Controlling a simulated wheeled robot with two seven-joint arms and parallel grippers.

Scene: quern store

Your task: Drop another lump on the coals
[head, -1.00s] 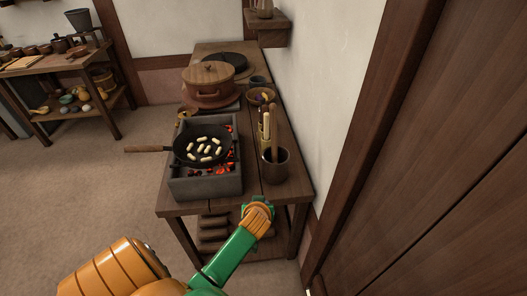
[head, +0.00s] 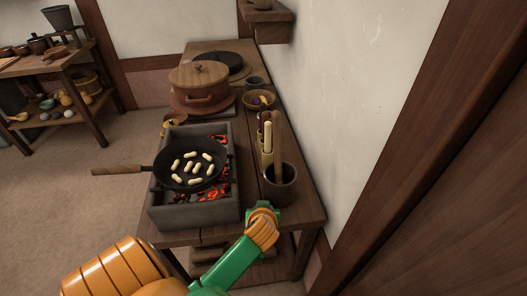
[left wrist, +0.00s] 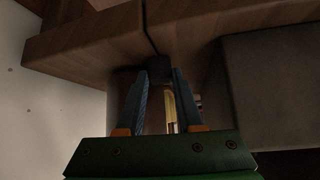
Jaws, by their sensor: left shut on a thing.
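The coals (head: 213,193) glow red in a grey stone brazier (head: 190,216) on the near end of the table. A black frying pan (head: 190,182) with several pale pieces covers much of them; coals show at its right and near side. My left gripper (left wrist: 161,82) is shut on a small dark lump (left wrist: 160,67), seen between its fingertips in the left wrist view. In the head view the left wrist is at the table's near edge, right of the brazier and in front of the utensil pot; its fingers are mostly hidden there. My right gripper is not in view.
A utensil pot (head: 279,186) with tall wooden tools stands right of the brazier. A lidded pot (head: 198,88), a bowl (head: 259,100) and a dark cup (head: 254,84) are behind. The wall (head: 340,80) is close on the right. The pan handle (head: 117,170) sticks out left over the floor.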

